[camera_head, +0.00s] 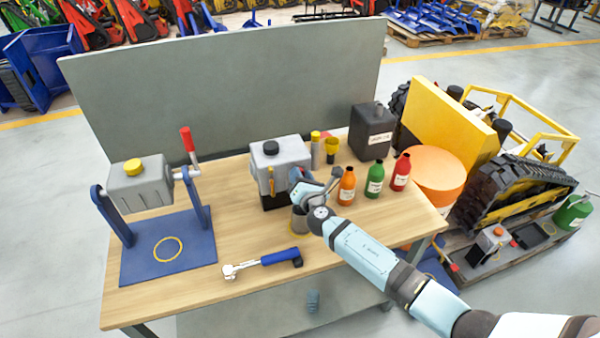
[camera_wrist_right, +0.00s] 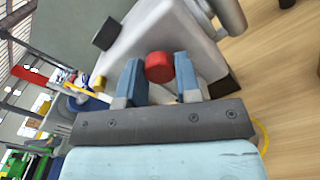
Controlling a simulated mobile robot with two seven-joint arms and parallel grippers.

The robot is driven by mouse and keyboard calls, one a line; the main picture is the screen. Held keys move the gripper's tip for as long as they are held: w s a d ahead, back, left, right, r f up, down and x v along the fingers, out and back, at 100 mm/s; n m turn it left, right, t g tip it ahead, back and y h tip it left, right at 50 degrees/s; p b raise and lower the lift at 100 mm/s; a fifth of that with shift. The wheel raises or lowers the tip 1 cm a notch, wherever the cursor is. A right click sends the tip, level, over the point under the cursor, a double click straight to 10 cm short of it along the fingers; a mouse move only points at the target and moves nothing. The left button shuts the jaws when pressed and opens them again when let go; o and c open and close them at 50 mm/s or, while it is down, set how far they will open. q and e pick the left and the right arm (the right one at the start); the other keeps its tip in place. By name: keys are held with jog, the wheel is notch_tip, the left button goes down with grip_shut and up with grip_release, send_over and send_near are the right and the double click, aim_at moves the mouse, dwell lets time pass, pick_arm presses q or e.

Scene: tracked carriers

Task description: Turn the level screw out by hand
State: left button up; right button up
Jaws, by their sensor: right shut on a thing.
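A grey gearbox housing (camera_head: 283,158) with a black cap on top stands on the wooden workbench (camera_head: 250,225). My right gripper (camera_head: 297,178) is at its right side. In the right wrist view, a red round screw head (camera_wrist_right: 159,67) sits against the grey housing (camera_wrist_right: 165,35), between the two blue fingers of my right gripper (camera_wrist_right: 159,82). The fingers are shut on this level screw. In the head view my gripper hides the screw. How far it is turned out cannot be seen. My left gripper is in neither view.
A blue stand (camera_head: 168,245) holds another grey housing at left. A blue-handled ratchet (camera_head: 262,263) lies at the front. Orange (camera_head: 347,188), green (camera_head: 375,181) and red (camera_head: 401,173) bottles stand close right of my gripper. A dark canister (camera_head: 371,130) stands behind them.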

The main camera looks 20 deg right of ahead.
jog(key=o, duration=0.8)
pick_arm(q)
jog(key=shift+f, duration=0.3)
